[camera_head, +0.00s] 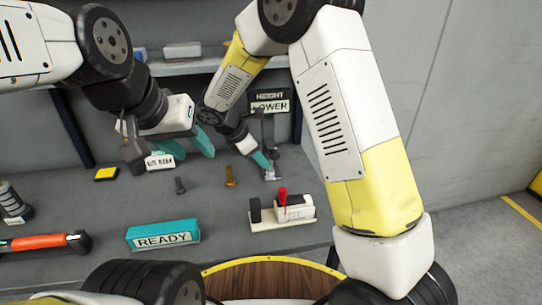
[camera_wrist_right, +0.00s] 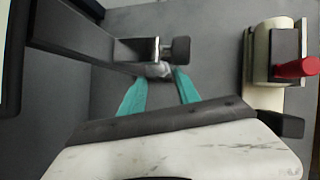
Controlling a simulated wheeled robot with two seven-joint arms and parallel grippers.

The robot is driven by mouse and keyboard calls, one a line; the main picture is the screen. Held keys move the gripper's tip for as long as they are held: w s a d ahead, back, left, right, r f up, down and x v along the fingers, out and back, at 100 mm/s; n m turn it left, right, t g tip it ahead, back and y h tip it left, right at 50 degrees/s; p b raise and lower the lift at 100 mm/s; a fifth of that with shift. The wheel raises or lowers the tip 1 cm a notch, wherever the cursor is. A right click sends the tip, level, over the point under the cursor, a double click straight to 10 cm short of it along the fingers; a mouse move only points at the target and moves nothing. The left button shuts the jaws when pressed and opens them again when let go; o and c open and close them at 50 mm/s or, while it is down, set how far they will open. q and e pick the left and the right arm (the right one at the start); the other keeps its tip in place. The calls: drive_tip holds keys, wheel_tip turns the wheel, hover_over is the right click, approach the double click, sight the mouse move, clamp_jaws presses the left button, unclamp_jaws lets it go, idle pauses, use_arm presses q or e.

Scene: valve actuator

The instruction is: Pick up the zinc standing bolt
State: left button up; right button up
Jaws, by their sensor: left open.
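The zinc standing bolt (camera_head: 270,174) is a small silver piece on the grey table, right of a brass bolt (camera_head: 229,178) and a dark grey bolt (camera_head: 180,186). My right gripper (camera_head: 264,164) is at it from above. In the right wrist view a grey metal piece, seemingly the zinc bolt (camera_wrist_right: 155,70), sits between the two teal fingertips of my right gripper (camera_wrist_right: 160,77). I cannot tell whether the fingers press on it. My left gripper (camera_head: 186,150) is open and empty, above the table at the left.
A sign stand reading HEIGHT LOWER (camera_head: 270,103) stands behind the right gripper. A white fixture with a red knob (camera_head: 283,198) is just in front. A teal READY block (camera_head: 163,236), an orange-handled tool (camera_head: 40,241) and a yellow block (camera_head: 106,174) lie on the table.

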sight(269, 171)
drive_tip(key=x, duration=0.6)
drive_tip(key=shift+d+f, duration=0.1)
drive_tip(key=shift+d, duration=0.05)
clamp_jaws()
